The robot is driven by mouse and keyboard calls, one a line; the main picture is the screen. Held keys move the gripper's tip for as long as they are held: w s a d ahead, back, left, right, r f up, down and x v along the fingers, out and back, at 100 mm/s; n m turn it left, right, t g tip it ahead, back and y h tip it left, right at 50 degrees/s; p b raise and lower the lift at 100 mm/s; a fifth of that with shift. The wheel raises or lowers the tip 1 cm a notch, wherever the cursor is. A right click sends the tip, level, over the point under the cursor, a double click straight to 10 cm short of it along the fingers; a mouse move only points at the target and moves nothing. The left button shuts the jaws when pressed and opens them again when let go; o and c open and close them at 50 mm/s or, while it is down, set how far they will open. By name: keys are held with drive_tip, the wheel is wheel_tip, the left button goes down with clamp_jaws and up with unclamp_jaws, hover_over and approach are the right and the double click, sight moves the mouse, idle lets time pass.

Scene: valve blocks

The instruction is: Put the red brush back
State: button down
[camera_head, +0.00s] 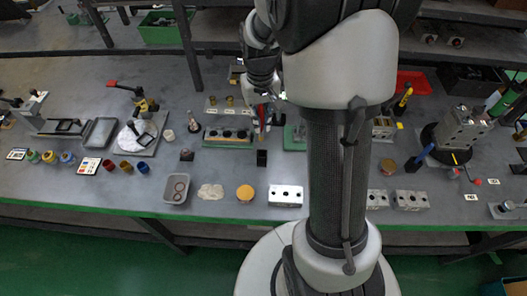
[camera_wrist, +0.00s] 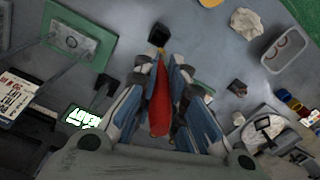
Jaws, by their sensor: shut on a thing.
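The red brush (camera_head: 262,114) is in my gripper (camera_head: 262,104), over the middle of the bench in the head view. In the wrist view the red brush (camera_wrist: 160,105) lies lengthwise between the two blue-sided fingers of my gripper (camera_wrist: 167,75). The fingers are closed on it. A small black block (camera_head: 262,157) stands on the bench just in front of the brush; a black piece (camera_wrist: 158,35) also shows beyond the brush tip in the wrist view. I cannot tell whether the brush touches anything below.
A green-based valve block (camera_head: 228,136) stands left of the gripper. In front lie a metal tray with rings (camera_head: 176,188), a cloth (camera_head: 210,191), an orange disc (camera_head: 245,193) and a white block (camera_head: 285,195). A red bin (camera_head: 412,82) is at the back right.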

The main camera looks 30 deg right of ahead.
wheel_tip(320, 180, down, 13)
drive_tip(key=b, duration=0.3)
drive_tip(key=shift+d+r+b, duration=0.1)
drive_tip(key=shift+b, duration=0.3)
drive_tip(key=shift+s, duration=0.1)
drive_tip(key=c, duration=1.7)
unclamp_jaws()
drive_tip(key=shift+o, duration=0.2)
